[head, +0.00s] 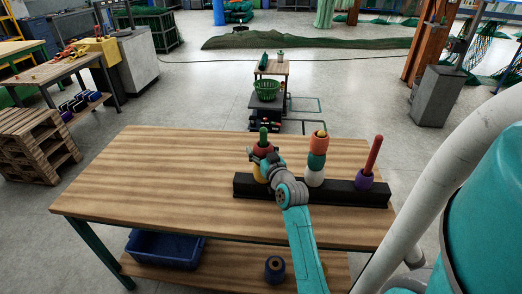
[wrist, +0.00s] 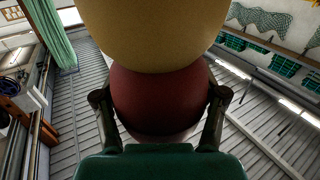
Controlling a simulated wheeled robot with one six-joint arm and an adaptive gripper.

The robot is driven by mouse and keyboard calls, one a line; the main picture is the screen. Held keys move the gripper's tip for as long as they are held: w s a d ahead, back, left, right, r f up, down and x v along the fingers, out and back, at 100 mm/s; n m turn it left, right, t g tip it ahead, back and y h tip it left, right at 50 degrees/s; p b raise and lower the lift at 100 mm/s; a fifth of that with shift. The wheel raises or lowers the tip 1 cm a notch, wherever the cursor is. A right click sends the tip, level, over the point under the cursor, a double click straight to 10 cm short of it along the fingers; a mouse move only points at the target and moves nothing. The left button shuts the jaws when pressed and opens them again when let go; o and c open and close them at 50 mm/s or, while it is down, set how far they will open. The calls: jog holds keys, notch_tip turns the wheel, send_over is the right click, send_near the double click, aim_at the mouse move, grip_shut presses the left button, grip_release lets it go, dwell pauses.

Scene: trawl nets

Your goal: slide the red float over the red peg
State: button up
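The red float (head: 262,149) is on the left peg, whose green tip (head: 263,135) stands out above it. A yellow float (head: 259,173) sits below it, partly hidden by my gripper. In the wrist view the red float (wrist: 158,98) fills the space between my fingers, with the yellow float (wrist: 155,30) against it. My gripper (head: 265,158) is around the red float, and both fingers appear to touch its sides. The red peg (head: 374,154) stands upright at the right, with a purple float (head: 364,180) at its base.
The middle peg carries a coral float (head: 320,144), a teal float (head: 317,160) and a white float (head: 314,177). All pegs stand on a black bar (head: 340,193) along the right of the wooden table (head: 160,180). The table's left side is clear.

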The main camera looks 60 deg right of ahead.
jog(key=o, duration=0.3)
jog(key=c, duration=0.4)
jog(key=shift+r, duration=8.05)
